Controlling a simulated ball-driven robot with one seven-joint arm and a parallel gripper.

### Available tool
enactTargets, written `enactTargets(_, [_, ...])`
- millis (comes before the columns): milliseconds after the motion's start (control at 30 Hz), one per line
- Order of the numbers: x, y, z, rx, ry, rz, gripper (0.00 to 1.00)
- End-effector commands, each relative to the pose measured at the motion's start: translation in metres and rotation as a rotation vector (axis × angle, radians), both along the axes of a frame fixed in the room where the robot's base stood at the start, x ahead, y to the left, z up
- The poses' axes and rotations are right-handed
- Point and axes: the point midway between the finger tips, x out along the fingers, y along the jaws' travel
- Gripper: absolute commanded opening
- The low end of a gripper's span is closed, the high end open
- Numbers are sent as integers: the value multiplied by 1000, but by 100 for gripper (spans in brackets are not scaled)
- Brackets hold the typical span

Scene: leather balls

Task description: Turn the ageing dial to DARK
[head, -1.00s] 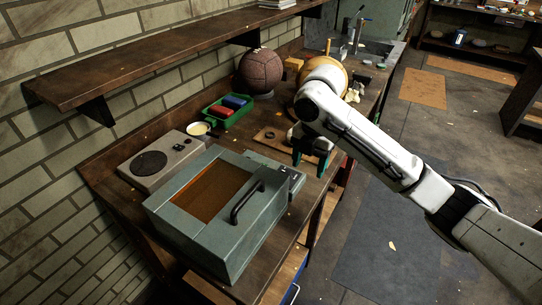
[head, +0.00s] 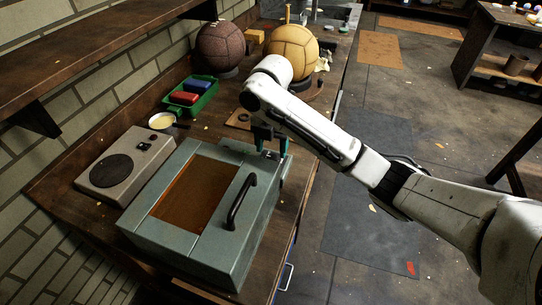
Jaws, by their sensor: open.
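A grey-green ageing box (head: 146,225) with an amber window (head: 193,193) and a dark bar handle (head: 241,201) sits on the bench. A small control panel (head: 271,171) is at its back right corner, where the ageing dial would be. The dial and its markings are too small and too covered by my gripper to read. My gripper (head: 270,152) points down just above and behind that panel, with its dark green-tipped fingers apart. I see nothing between the fingers. Whether they touch the dial I cannot tell.
A grey device with a round black disc (head: 111,170) lies left of the box. Behind are a shallow cream dish (head: 161,121), a green tray (head: 209,99) with red and blue blocks, a brown ball (head: 220,46) and a tan ball (head: 292,53). A shelf (head: 95,42) overhangs the left.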

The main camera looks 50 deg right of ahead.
Motion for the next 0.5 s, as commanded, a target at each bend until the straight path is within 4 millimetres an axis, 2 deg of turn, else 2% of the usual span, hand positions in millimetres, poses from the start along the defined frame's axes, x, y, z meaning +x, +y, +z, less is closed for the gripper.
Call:
enactTargets(33, [0, 1, -12, 2, 2, -1, 61])
enactTargets(200, [0, 1, -27, 1, 0, 0, 61])
enactTargets(500, [0, 0, -30, -1, -1, 0, 61])
